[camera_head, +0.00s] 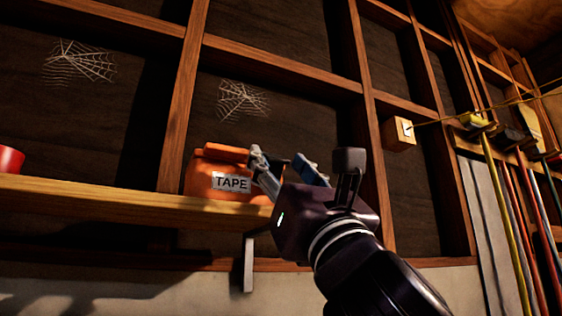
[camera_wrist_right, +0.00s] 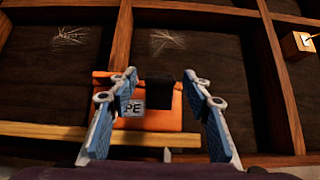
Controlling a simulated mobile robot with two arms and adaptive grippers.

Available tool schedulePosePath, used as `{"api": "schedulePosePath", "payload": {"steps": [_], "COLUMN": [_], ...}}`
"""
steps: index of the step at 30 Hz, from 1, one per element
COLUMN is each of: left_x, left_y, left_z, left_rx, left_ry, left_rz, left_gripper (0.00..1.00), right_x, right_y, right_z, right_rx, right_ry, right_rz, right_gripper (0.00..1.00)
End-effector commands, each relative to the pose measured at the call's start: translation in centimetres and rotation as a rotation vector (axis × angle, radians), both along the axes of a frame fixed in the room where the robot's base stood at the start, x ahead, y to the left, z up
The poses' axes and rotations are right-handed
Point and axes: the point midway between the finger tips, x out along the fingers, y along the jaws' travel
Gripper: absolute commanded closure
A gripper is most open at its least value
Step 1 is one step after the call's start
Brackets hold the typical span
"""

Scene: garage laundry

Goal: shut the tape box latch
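The orange tape box (camera_head: 204,178) with a white "TAPE" label stands at the right end of a wooden shelf. It also shows in the right wrist view (camera_wrist_right: 165,122), where a black piece (camera_wrist_right: 160,93) covers part of its upper front; I cannot tell if this is the latch. My right gripper (camera_head: 283,160) is in front of the box's right side, hiding part of it. In the right wrist view its two blue-padded fingers (camera_wrist_right: 163,85) are spread apart with nothing between them, the box lying beyond. My left gripper is not in view.
The wooden shelf (camera_head: 120,203) runs along the wall, held by a metal bracket (camera_head: 248,263). A red object (camera_head: 10,160) sits at its left end. Long-handled tools (camera_head: 515,210) hang at the right. A small wooden block (camera_head: 398,134) is fixed to a stud.

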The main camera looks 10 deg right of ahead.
Motion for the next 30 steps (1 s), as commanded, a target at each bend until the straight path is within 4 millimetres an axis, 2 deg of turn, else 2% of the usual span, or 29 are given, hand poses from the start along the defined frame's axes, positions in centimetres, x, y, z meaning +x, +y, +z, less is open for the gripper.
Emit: {"api": "schedulePosePath", "payload": {"steps": [2, 10, 14, 21, 30], "left_x": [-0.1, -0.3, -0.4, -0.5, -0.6], "left_y": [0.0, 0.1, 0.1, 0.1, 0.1], "left_z": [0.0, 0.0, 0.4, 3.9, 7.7], "left_rx": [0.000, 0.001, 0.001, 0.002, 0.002], "left_ry": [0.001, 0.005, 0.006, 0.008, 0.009], "left_rz": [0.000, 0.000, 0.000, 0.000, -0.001], "left_gripper": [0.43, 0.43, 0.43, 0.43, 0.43], "right_x": [0.0, 0.0, 0.0, 0.2, 0.7], "right_y": [0.0, 0.0, 0.0, 0.0, 0.2], "right_z": [0.0, 0.0, 0.3, 1.9, 2.4], "right_rx": [0.000, 0.000, -0.003, -0.045, -0.099], "right_ry": [0.000, 0.001, 0.011, 0.140, 0.309], "right_rz": [0.000, -0.001, -0.001, -0.001, 0.000], "right_gripper": [0.66, 0.95, 0.95, 0.96, 0.96]}}
